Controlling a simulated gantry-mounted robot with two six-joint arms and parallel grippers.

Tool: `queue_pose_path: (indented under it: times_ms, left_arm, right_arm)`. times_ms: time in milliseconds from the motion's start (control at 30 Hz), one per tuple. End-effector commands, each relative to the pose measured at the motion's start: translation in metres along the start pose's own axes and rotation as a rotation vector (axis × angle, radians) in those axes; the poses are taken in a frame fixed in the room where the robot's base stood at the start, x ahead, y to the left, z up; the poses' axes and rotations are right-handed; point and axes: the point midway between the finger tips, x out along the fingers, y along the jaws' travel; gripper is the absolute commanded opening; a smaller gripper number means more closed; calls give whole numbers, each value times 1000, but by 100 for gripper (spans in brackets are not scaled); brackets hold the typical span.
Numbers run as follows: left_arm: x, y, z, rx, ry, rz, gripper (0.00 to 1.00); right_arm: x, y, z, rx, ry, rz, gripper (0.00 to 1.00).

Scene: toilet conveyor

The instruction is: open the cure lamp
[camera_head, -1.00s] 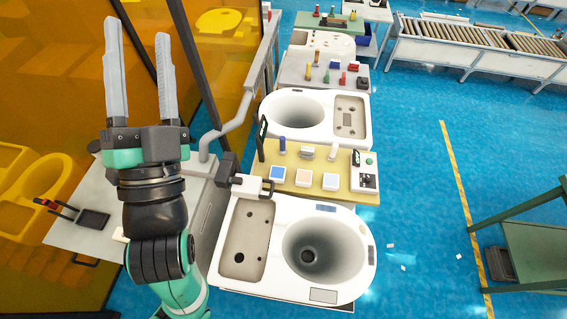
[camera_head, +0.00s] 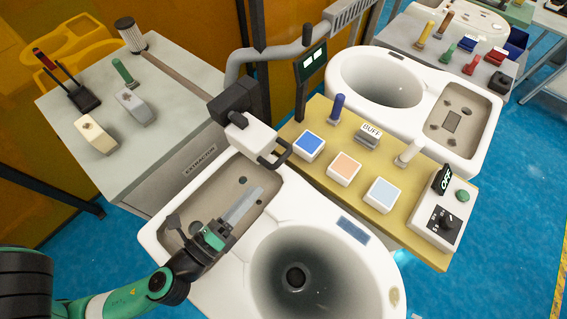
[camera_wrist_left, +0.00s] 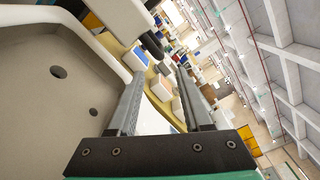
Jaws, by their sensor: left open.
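What I take for the cure lamp is a white block head (camera_head: 252,136) with a dark loop handle (camera_head: 276,157), joined to a black hinge block at the back left of the near toilet bowl (camera_head: 370,262). My left gripper (camera_head: 245,205) is over the bowl's rear deck, in front of the lamp head and apart from the handle. In the left wrist view the gripper (camera_wrist_left: 160,74) is open, with nothing between its fingers. A dark curved part, likely the handle (camera_wrist_left: 152,46), shows just beyond the fingertips. My right gripper is not in view.
A yellow board (camera_head: 418,222) beside the lamp carries coloured pads, a BUFF block and a control box with a dial and an OFF sign. A grey extractor cabinet (camera_head: 175,165) stands left with loose tools on top. A second bowl (camera_head: 400,85) is behind.

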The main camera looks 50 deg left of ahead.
Motion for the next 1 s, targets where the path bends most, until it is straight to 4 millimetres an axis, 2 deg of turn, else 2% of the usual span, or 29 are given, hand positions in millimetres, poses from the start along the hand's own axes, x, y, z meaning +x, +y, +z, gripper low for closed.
queue_pose_path:
  times_ms: [167, 267, 400, 600, 733, 1000]
  left_arm:
    - [15, -3, 3, -1, -4, 6, 50]
    - [33, -5, 7, -4, -11, 2, 50]
    - [67, -6, 6, -3, -7, 1, 50]
    - [104, -3, 2, -2, -3, 0, 50]
    - [114, -2, 2, -2, -2, 0, 50]
    - [116, 0, 1, -2, -1, 1, 50]
  right_arm:
    - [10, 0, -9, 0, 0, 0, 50]
    - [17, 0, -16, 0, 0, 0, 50]
    - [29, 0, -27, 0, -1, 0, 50]
    - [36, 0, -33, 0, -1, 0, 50]
    - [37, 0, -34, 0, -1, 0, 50]
    - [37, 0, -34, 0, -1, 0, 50]
